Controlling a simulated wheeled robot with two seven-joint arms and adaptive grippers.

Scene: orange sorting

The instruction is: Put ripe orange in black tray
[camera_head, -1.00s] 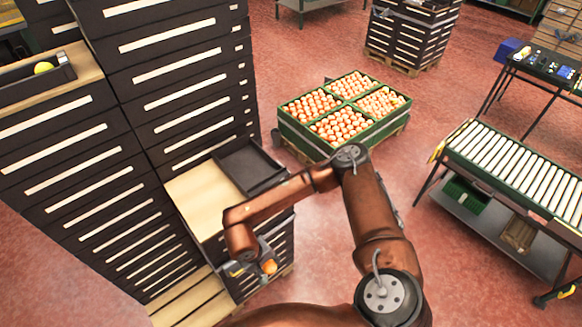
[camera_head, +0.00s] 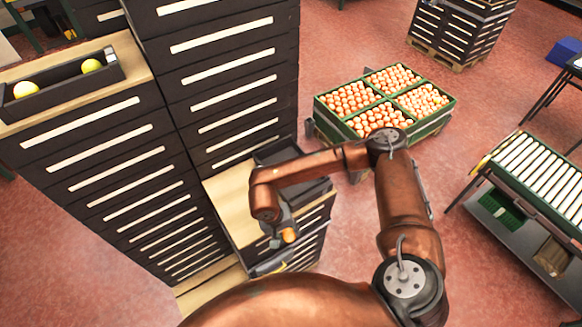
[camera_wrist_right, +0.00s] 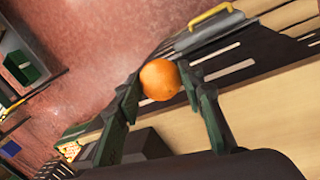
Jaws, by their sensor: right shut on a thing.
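My right gripper (camera_head: 281,242) is shut on an orange (camera_head: 289,235), held near the front of the short stack of black drawers. In the right wrist view the orange (camera_wrist_right: 160,80) sits between the two green fingers of the gripper (camera_wrist_right: 162,88). A black tray (camera_head: 280,152) lies on the pale wooden top of that stack, behind my right forearm, which hides part of it. The gripper is apart from the tray, on its near side. My left gripper is not in view.
Tall black drawer stacks (camera_head: 225,75) rise to the left of my arm. A black box (camera_head: 58,85) with two yellow fruits stands on the far left stack. Green crates of oranges (camera_head: 428,133) stand behind. A roller conveyor (camera_head: 540,180) is at right. Red floor is free between them.

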